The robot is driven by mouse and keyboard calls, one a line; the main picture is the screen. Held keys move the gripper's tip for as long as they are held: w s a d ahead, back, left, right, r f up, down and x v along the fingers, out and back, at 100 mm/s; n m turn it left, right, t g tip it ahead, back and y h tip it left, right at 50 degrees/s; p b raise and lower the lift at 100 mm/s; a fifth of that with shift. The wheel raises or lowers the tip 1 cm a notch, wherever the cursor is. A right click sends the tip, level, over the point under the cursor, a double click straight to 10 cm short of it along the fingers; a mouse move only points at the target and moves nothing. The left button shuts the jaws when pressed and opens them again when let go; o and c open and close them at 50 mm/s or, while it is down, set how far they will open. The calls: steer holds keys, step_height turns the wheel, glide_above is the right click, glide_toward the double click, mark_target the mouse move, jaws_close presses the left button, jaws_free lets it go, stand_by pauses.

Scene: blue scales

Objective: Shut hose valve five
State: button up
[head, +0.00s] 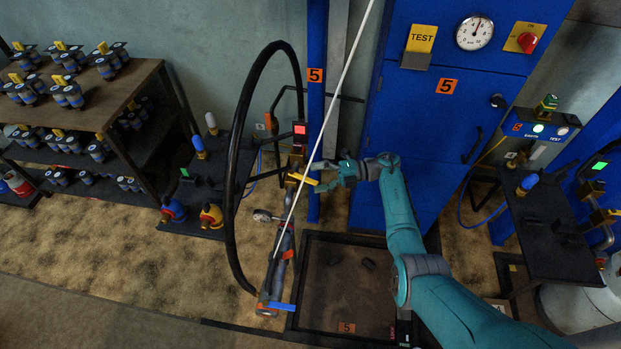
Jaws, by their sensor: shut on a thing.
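Station five is marked by an orange "5" label (315,75) on the blue post. Beside the post, a vertical pipe carries a valve with a yellow lever (303,179). My gripper (322,178) reaches in from the right and is shut on this lever; its fingertips are small and partly hard to make out. The lever lies roughly crosswise to the pipe, tilted slightly down to the right. A blue lever (281,306) sits lower, near the floor. A black hose (236,170) loops from the top down to the lower fittings. A small red display (299,129) sits above the yellow lever.
A blue cabinet (430,130) with a gauge (474,33) stands behind my arm. A black-rimmed floor tray (310,322) lies below. A shelf of fittings (80,92) is at left, a dark bench (550,235) at right. A thin pale rod (335,95) crosses diagonally near the valve.

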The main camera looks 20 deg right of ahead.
steer(key=shift+d+r, duration=0.3)
steer(key=shift+d, duration=0.35)
steer(key=shift+d+r, duration=0.3)
steer(key=shift+d, duration=0.35)
steer(key=shift+c, duration=0.6)
steer(key=shift+s+d+r, duration=0.1)
steer(key=shift+s+d, duration=0.15)
steer(key=c, duration=0.6)
steer(key=shift+d, duration=0.2)
steer(key=shift+c, duration=0.9)
steer(key=shift+f+v, duration=0.2)
steer(key=shift+v, duration=0.75)
steer(key=shift+f+v, duration=0.25)
steer(key=shift+v, duration=0.7)
steer(key=shift+f+v, duration=0.2)
steer(key=shift+v, duration=0.75)
